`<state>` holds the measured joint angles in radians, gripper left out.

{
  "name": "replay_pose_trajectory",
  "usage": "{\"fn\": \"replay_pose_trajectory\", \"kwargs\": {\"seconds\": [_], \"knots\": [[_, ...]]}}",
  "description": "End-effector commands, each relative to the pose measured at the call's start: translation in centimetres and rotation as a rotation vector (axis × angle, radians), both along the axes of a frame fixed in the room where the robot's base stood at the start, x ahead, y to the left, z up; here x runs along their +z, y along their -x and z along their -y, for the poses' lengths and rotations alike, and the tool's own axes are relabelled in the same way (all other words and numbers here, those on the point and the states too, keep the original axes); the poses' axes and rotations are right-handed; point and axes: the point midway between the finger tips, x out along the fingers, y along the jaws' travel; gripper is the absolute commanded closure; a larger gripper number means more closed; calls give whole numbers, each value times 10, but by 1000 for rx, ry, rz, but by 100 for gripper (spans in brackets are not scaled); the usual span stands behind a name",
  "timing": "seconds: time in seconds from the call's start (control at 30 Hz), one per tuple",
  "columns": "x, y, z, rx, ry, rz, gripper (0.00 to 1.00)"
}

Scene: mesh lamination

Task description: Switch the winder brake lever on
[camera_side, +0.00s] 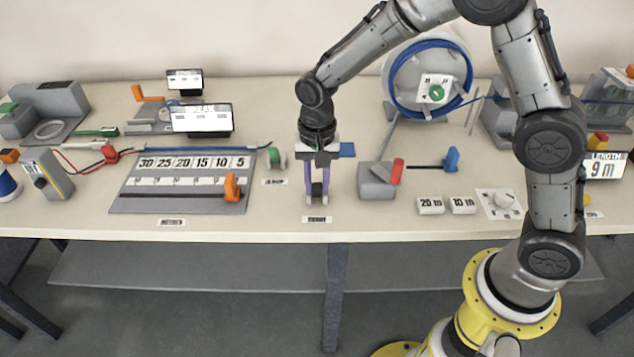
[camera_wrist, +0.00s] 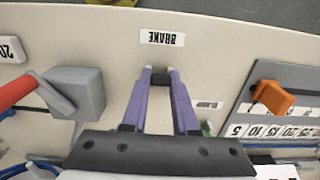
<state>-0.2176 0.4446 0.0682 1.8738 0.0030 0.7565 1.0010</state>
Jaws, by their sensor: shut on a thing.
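My gripper (camera_side: 317,198), with purple fingers, is low over the table just behind the BRAKE label (camera_side: 317,219). It is shut on a small dark piece (camera_side: 317,189) between the fingers, which stands at the label and appears to be the brake lever. The fingers and the gripper body hide most of it, and its tilt cannot be told. In the wrist view the fingertips (camera_wrist: 160,75) point toward the BRAKE label (camera_wrist: 163,38), with a dark bit of the piece between them. The winder reel (camera_side: 428,80) with blue cable stands behind, to the right.
A grey block (camera_side: 376,183) with a red handle (camera_side: 398,171) stands close to the right of my gripper. A green clamp (camera_side: 275,158) and a ruled board (camera_side: 180,202) with an orange piece (camera_side: 232,187) lie to the left. The table's front edge is near.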

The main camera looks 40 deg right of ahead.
Motion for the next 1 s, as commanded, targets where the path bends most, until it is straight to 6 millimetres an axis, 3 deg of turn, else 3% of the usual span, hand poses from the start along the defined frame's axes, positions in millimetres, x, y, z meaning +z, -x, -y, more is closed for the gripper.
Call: {"fn": "replay_pose_trajectory", "kwargs": {"seconds": [0.37,1.0], "knots": [[4,-7,8,-5,-98,-96,100],[3,-35,34,-2,-510,-503,100]]}}
